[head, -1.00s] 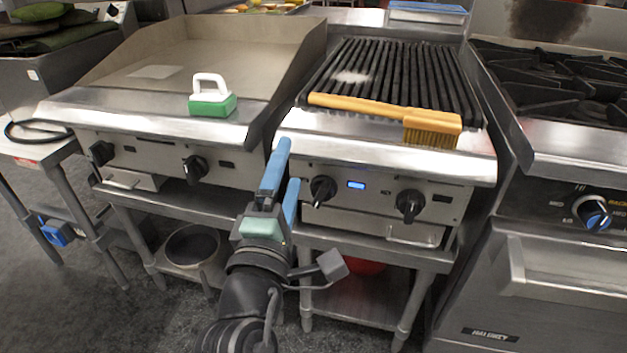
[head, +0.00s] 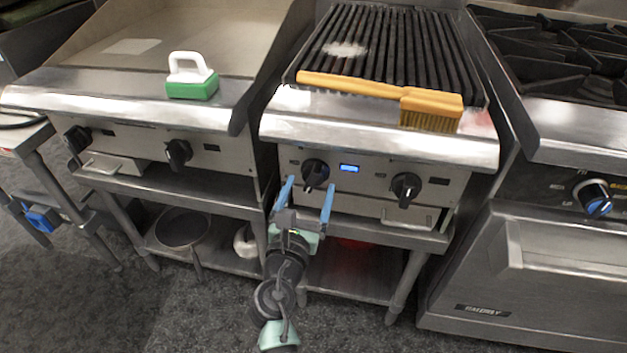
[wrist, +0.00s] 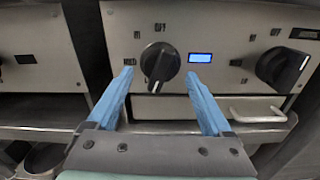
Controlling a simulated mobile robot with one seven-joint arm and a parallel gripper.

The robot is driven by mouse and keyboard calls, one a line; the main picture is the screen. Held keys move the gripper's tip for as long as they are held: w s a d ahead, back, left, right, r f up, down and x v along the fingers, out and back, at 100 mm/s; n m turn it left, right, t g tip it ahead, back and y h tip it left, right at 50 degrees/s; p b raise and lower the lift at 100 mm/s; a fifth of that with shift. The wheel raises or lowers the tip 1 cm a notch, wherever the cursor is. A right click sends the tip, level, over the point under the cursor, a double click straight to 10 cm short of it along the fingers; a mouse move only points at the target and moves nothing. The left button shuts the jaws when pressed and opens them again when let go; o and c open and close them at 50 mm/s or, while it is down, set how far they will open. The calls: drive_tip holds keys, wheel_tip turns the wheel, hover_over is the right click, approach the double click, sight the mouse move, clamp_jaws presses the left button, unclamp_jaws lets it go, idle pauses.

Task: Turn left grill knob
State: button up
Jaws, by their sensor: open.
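The left grill knob (head: 315,174) is a black knob on the front panel of the grill, left of a small blue display (head: 349,168). In the wrist view the knob (wrist: 160,66) sits between and just beyond my two blue fingertips, near the label "OFF". My gripper (head: 310,190) is open and empty, in front of the knob, with a finger on each side. In the wrist view my gripper (wrist: 160,80) shows clear gaps beside the knob; I cannot tell whether it touches.
The right grill knob (head: 406,187) is to the right, above a metal drawer handle (wrist: 258,114). A green and white scrubber (head: 192,80) stands on the griddle's front edge. An oven (head: 560,258) is at the right.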

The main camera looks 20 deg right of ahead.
sight(311, 186)
drive_tip(key=shift+b+x, duration=0.45)
drive_tip(key=shift+x, duration=1.6)
drive_tip(key=c, duration=1.1)
drive_tip(key=shift+o, duration=0.2)
